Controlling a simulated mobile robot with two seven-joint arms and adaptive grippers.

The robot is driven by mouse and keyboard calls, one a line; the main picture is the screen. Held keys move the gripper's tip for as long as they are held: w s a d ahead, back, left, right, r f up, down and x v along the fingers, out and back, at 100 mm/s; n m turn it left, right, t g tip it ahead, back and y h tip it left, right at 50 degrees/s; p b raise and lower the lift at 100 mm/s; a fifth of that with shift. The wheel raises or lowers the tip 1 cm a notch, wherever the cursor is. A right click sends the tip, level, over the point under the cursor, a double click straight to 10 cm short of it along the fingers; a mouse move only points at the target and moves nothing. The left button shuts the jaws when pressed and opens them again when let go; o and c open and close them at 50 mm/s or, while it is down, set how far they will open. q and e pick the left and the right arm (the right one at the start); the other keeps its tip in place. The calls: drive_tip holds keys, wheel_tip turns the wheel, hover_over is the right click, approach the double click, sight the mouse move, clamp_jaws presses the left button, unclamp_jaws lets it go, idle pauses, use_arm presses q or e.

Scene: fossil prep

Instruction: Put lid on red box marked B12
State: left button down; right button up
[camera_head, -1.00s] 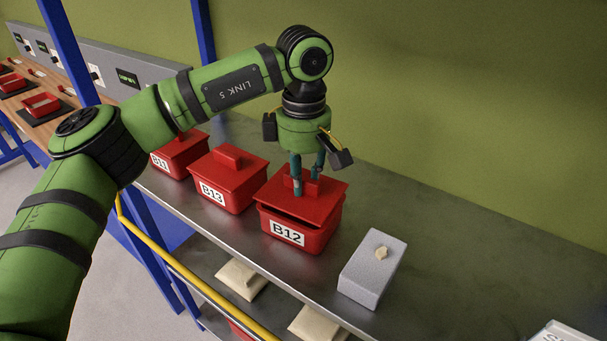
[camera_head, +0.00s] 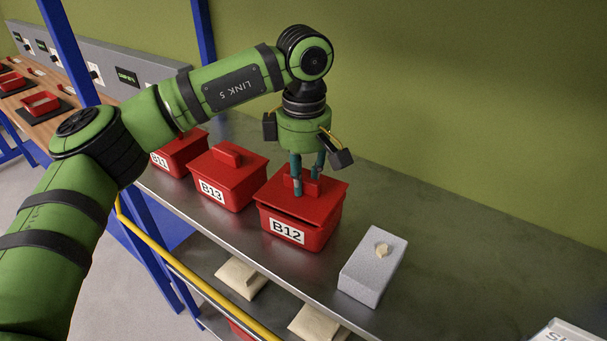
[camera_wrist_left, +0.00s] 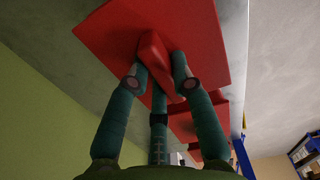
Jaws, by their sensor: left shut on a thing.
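The red box marked B12 (camera_head: 288,232) stands on the metal shelf with its white label facing front. Its red lid (camera_head: 303,207) lies over the top of the box, with a dark gap showing along the front between lid and box. My left gripper (camera_head: 306,188) points down and is shut on the lid's raised handle. In the left wrist view the fingers (camera_wrist_left: 162,80) close around the handle of the lid (camera_wrist_left: 205,40), which hides the box beneath. I cannot tell whether the back edge of the lid is seated. My right gripper is not in view.
Lidded red boxes marked B13 (camera_head: 228,183) and B11 (camera_head: 178,157) stand to the left on the metal shelf (camera_head: 450,250). A grey foam block (camera_head: 370,270) with a small pale piece (camera_head: 382,250) on it sits to the right. Shelf space farther right is mostly clear.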

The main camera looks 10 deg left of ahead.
sight(304, 176)
use_arm(q)
drive_tip(key=shift+f, duration=0.45)
drive_tip(key=shift+r, duration=0.1)
drive_tip(key=c, duration=1)
unclamp_jaws()
drive_tip(key=shift+r, duration=0.1)
wheel_tip(304, 176, up, 7)
drive_tip(key=p, duration=0.4)
drive_tip(key=shift+p, duration=0.4)
